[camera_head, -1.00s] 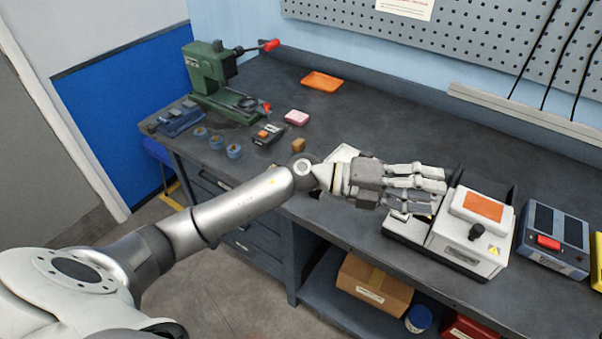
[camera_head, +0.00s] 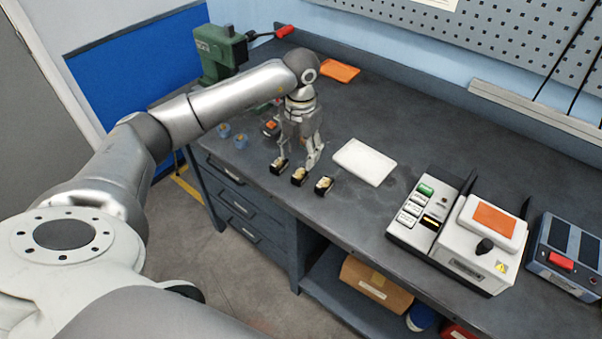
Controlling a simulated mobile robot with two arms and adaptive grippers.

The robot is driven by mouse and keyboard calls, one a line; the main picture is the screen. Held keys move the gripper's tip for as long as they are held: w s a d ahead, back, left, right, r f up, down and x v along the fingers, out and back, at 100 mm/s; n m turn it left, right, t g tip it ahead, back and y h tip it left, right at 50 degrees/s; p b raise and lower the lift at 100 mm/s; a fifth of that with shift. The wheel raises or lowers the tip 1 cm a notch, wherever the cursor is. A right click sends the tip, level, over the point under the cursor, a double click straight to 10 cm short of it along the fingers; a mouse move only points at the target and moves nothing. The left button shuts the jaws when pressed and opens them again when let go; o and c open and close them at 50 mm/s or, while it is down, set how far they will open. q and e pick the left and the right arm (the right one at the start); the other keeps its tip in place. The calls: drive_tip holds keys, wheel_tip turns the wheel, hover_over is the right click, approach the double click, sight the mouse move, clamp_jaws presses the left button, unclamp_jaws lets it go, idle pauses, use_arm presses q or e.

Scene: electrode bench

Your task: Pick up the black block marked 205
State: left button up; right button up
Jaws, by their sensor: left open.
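Three small black blocks with tan tops stand in a row near the bench's front edge: a left block (camera_head: 279,167), a middle block (camera_head: 299,176) and a right block (camera_head: 324,185). Their markings are too small to read, so I cannot tell which is 205. My left gripper (camera_head: 298,160) points down just behind the row, open, with its fingers around the left and middle blocks in the picture. Whether it touches any block I cannot tell. My right gripper is not in view.
A white plate (camera_head: 365,162) lies right of the blocks. A white machine with an orange-topped cover (camera_head: 488,224) and a blue-grey box (camera_head: 566,250) stand further right. A green press (camera_head: 217,52), small blue round parts (camera_head: 240,140) and an orange tray (camera_head: 340,71) are behind and left.

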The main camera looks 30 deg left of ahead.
sight(302, 171)
use_arm(q)
drive_tip(key=shift+f, duration=0.7)
drive_tip(key=shift+f+p, duration=0.4)
drive_tip(key=shift+p, duration=0.05)
drive_tip(key=f, duration=0.1)
drive_tip(key=f+p, duration=0.1)
drive_tip(key=f, duration=0.1)
drive_tip(key=shift+d+f, duration=0.2)
drive_tip(key=shift+f, duration=0.5)
drive_tip(key=shift+c, duration=0.3)
drive_tip(key=shift+w, duration=0.1)
clamp_jaws()
